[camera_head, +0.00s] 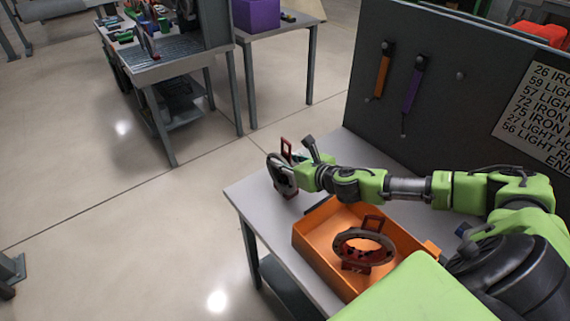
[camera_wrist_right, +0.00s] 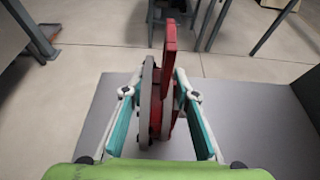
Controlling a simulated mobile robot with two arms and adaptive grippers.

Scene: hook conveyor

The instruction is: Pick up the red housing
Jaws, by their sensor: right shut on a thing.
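A red housing with a dark grey ring (camera_head: 281,180) is at the far end of the grey table, held on edge with its red frame pointing up. My right gripper (camera_head: 300,174) is shut on it. In the right wrist view, the housing (camera_wrist_right: 168,80) stands edge-on between the two teal-padded fingers of my right gripper (camera_wrist_right: 157,86). I cannot tell whether its lower edge touches the table. A second, similar red housing (camera_head: 372,253) lies in an orange bin (camera_head: 312,258). My left gripper is not in view.
The grey table (camera_head: 243,194) has a dark upright panel (camera_head: 450,105) with an orange and a purple tool hung on it. The orange bin stands beneath and in front of my right arm. Open floor lies left of the table; other workbenches (camera_head: 170,65) stand farther back.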

